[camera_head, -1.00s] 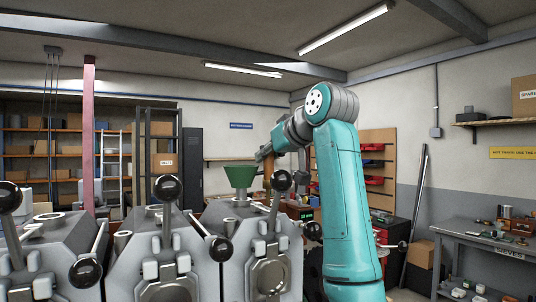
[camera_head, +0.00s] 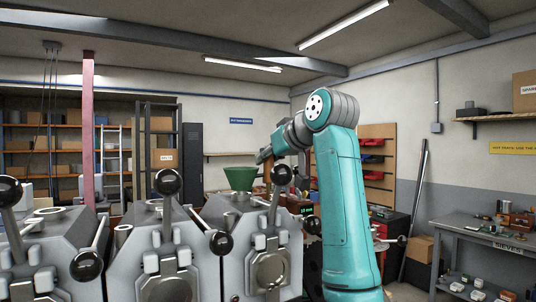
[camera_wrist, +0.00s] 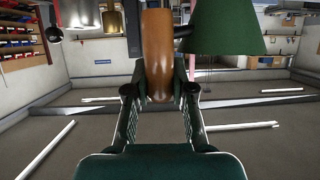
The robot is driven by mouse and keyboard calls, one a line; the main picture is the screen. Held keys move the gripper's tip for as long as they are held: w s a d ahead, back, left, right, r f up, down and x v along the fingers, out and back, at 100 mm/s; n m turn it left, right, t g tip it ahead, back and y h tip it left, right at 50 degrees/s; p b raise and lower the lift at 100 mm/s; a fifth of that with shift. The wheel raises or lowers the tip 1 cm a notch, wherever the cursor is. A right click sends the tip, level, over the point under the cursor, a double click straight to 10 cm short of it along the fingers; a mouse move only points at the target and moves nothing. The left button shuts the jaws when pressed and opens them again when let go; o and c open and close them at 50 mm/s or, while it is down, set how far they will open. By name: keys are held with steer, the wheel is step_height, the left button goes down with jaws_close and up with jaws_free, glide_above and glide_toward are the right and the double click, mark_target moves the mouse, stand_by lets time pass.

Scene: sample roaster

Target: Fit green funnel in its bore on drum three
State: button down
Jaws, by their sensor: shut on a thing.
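The green funnel (camera_head: 240,178) is upright, wide mouth up, over the top of the rightmost drum unit (camera_head: 262,240) in the head view. Its lower end meets the drum's top in the picture; I cannot tell whether it sits in the bore, which is hidden. My gripper (camera_head: 266,160) is to the right of the funnel. In the wrist view my gripper (camera_wrist: 160,90) is shut on the funnel's brown wooden handle (camera_wrist: 157,55), with the green cone (camera_wrist: 225,28) beside it at upper right.
Two similar drum units (camera_head: 165,245) stand to the left, with black-knobbed levers. The knob (camera_head: 281,175) of the right drum's lever rises close to the funnel and gripper. A grey bench (camera_head: 490,240) is at the right.

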steer(key=shift+f, duration=0.5)
steer(key=c, duration=0.9)
jaws_free()
steer(key=shift+s, duration=0.1)
steer(key=v, duration=1.2)
